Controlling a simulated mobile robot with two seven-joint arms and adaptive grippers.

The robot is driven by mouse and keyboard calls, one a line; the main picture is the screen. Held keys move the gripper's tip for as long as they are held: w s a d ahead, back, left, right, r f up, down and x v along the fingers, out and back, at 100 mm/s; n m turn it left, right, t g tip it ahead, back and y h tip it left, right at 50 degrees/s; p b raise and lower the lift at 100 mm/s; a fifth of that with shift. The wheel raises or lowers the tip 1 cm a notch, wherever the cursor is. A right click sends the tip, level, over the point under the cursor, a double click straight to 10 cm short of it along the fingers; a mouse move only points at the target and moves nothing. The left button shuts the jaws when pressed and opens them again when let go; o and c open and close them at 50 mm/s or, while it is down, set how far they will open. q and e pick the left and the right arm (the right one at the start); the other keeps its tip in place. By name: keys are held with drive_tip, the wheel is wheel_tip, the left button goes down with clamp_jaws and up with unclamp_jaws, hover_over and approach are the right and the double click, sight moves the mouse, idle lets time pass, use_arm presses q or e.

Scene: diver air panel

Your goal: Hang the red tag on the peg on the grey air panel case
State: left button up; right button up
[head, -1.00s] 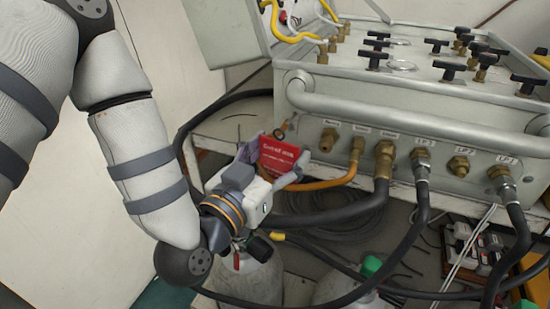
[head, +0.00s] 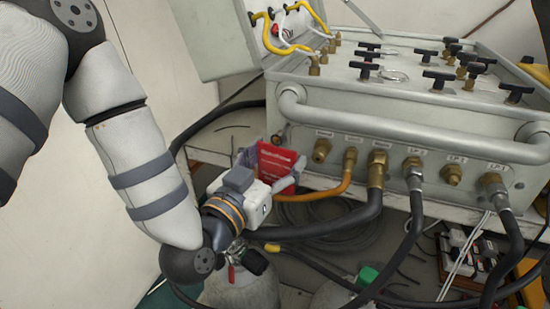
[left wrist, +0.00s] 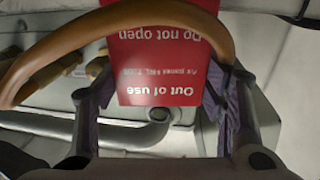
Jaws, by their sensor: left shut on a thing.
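The red tag (head: 276,164) with white lettering is upright at the left front corner of the grey air panel case (head: 300,121). In the left wrist view the tag (left wrist: 160,55) reads upside down, between my fingers. My left gripper (head: 270,168) is shut on the tag, below the case's tubular front rail. A small dark part (head: 277,138) shows just above the tag on the case front. I cannot tell whether it is the peg or the tag's ring, or whether the tag touches the case. My right gripper is not in view.
Brass fittings with black hoses line the case front to the right. An orange hose (head: 325,194) runs close by my left gripper and crosses the left wrist view (left wrist: 120,17). Gas cylinders (head: 243,287) stand below. The shelf left of the case is mostly clear.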

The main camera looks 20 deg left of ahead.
use_arm(q)
drive_tip(key=shift+r, duration=0.1)
drive_tip(key=shift+w, duration=0.1)
idle(0.3)
drive_tip(key=shift+w, duration=0.9)
drive_tip(key=shift+w, duration=0.2)
drive_tip(key=shift+w, duration=0.3)
drive_tip(key=shift+f, duration=0.3)
idle(0.4)
drive_tip(key=o, duration=1)
